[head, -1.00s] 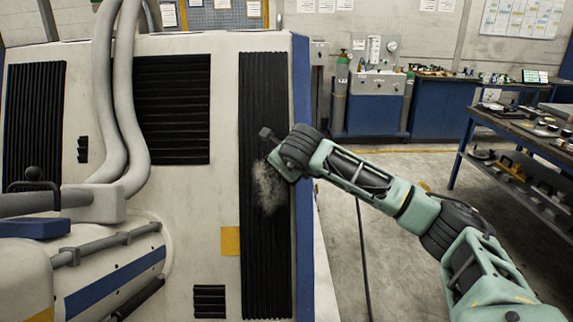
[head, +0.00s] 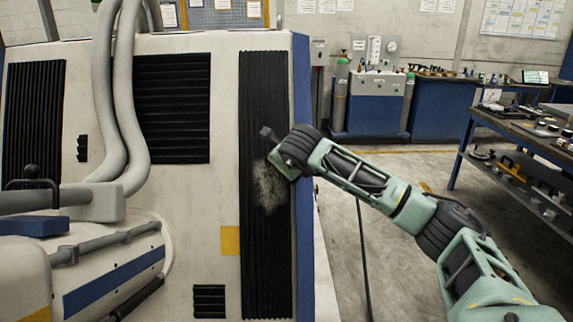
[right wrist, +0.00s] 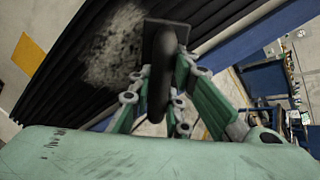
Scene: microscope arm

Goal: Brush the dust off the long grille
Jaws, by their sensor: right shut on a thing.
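The long grille (head: 266,260) is a tall, narrow, black ribbed panel at the right side of the white machine. A grey patch of dust (head: 268,187) lies on its middle part; it also shows in the right wrist view (right wrist: 115,48). My right gripper (right wrist: 158,98) is shut on a dark brush (right wrist: 156,85) with a wide flat head. In the head view the brush head (head: 267,133) shows just above the dust, and my arm hides the rest of it. I cannot tell whether it touches the grille. My left gripper is not in view.
Grey hoses (head: 125,110) run down the machine's front, left of another black grille (head: 173,110). A yellow label (head: 230,240) sits beside the long grille. A workbench (head: 520,135) with tools stands at the right. The floor between is mostly clear.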

